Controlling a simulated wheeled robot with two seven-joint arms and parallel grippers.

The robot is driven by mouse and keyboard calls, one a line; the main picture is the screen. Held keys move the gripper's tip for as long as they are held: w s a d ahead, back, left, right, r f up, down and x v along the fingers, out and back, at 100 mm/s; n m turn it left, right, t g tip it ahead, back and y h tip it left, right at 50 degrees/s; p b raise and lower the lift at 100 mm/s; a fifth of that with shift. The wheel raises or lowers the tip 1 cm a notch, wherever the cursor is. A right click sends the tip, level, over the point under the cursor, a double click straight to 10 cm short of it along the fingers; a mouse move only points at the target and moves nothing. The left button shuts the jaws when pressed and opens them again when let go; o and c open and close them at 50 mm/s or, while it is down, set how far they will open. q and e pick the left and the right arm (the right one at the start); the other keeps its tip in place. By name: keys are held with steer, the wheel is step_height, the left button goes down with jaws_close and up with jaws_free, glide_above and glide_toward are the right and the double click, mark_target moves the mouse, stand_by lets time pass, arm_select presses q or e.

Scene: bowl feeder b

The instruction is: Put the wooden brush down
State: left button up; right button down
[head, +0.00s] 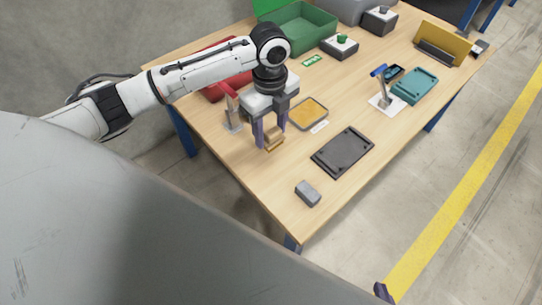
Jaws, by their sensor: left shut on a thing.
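My left gripper (271,137) reaches down over the near left part of the table. It is shut on the wooden brush (275,144), a small tan block between the purple fingers. The fingers hide part of the brush. The brush is at or just above the table top; I cannot tell whether it touches.
A shallow tray with yellow contents (325,115) lies just right of the brush. A dark flat plate (343,151) and a grey block (308,193) are nearer the front. A red lever stand (232,112) is close on the left. Bare table (262,180) lies in front of the brush.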

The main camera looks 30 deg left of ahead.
mark_target(270, 129)
arm_select(q)
step_height(270, 129, down, 8)
steer(key=shift+s+r+b, duration=0.1)
steer(key=shift+b, duration=0.55)
steer(key=shift+f, duration=0.3)
arm_select(e)
steer(key=shift+f, duration=0.6)
arm_select(q)
steer(key=shift+f, duration=0.1)
steer(key=o, duration=0.9)
steer(key=shift+f, duration=0.1)
steer(key=shift+o, duration=0.2)
step_height(270, 129, up, 12)
steer(key=shift+f+p, duration=0.25)
steer(key=shift+p, duration=0.7)
steer(key=shift+r, duration=0.5)
arm_select(e)
steer(key=shift+s+d+r, duration=0.1)
steer(key=shift+s+r, duration=0.05)
steer(key=shift+r, duration=0.35)
